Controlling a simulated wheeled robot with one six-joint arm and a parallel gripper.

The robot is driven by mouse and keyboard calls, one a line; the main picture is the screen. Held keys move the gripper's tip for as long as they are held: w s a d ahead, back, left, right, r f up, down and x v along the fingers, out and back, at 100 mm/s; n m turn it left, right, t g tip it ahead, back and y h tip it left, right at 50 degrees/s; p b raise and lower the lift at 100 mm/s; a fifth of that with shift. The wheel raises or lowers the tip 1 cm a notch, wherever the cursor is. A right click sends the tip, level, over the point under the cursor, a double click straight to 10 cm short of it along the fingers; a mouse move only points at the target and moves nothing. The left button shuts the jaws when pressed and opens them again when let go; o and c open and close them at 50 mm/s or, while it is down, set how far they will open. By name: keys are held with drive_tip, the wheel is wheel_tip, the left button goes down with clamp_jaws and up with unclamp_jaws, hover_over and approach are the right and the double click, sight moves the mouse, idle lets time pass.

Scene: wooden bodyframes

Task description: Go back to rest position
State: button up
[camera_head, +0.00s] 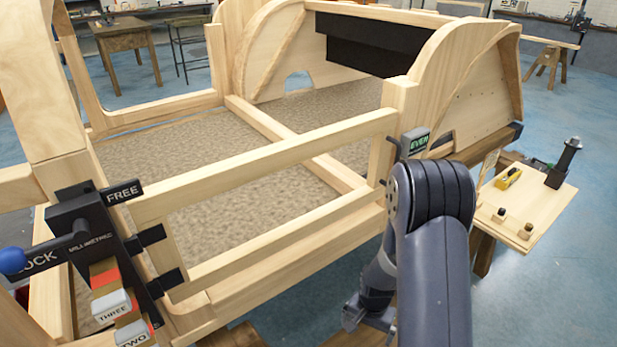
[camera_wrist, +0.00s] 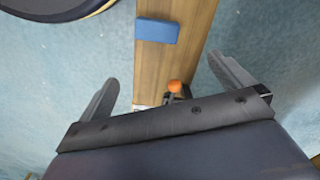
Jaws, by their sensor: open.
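My gripper (camera_wrist: 162,69) is open in the wrist view, with its two grey fingers spread wide and nothing between them touching either one. A wooden board (camera_wrist: 151,75) lies below, seen between the fingers, with a blue block (camera_wrist: 157,30) on it and a small orange-topped item (camera_wrist: 175,87) near my gripper's dark edge. In the head view my arm hangs down in front of the wooden bodyframe, at its right front corner. My gripper (camera_head: 367,318) shows there low down, partly hidden behind my forearm.
The wooden bodyframe (camera_head: 270,160) fills the middle, close to my arm. A lever fixture (camera_head: 100,235) with a blue knob stands at left. At right, a small wooden shelf (camera_head: 535,210) carries a yellow item, a black post and small knobs. Blue floor at far right is open.

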wheel_tip(320, 180, up, 11)
drive_tip(key=n+p, duration=0.5)
drive_tip(key=p, duration=1.1)
drive_tip(key=shift+n, duration=0.4)
drive_tip(key=shift+w, duration=0.1)
